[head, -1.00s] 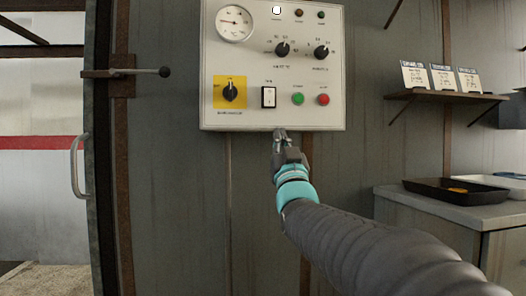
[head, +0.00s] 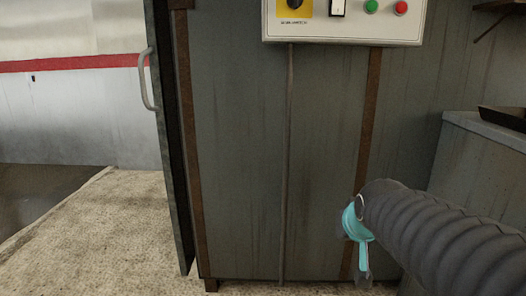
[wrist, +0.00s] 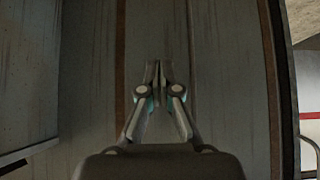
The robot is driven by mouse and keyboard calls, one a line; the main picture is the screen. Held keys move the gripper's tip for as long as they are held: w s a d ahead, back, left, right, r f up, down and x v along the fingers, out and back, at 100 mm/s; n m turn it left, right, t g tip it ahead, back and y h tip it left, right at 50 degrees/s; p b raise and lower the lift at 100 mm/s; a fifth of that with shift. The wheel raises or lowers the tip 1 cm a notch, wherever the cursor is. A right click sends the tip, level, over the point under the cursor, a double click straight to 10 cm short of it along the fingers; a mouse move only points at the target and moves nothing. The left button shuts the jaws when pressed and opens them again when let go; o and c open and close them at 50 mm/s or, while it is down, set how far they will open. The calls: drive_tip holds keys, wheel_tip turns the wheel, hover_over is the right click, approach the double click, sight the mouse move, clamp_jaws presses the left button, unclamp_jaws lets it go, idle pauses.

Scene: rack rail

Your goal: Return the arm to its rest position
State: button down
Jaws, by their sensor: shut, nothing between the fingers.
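My arm (head: 435,225) reaches in from the lower right in the head view, bent down at the turquoise wrist. My gripper (head: 363,278) hangs low there in front of the grey cabinet wall and is small and partly unclear. In the wrist view my gripper (wrist: 160,72) has its fingertips together with nothing between them. It faces the grey panelled wall (wrist: 220,60) and does not appear to hold anything.
The control panel (head: 345,30) is cut off at the top, above my gripper. A counter (head: 485,140) with a dark tray (head: 505,117) stands at the right. A door handle (head: 148,80) is on the left. Pale floor (head: 110,230) lies open at lower left.

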drive_tip(key=s+a+f+g+p, duration=0.1)
drive_tip(key=s, duration=0.8)
drive_tip(key=s+f+g+p, duration=0.2)
drive_tip(key=s, duration=0.7)
drive_tip(key=shift+s+a, duration=0.3)
drive_tip(key=shift+a, duration=0.05)
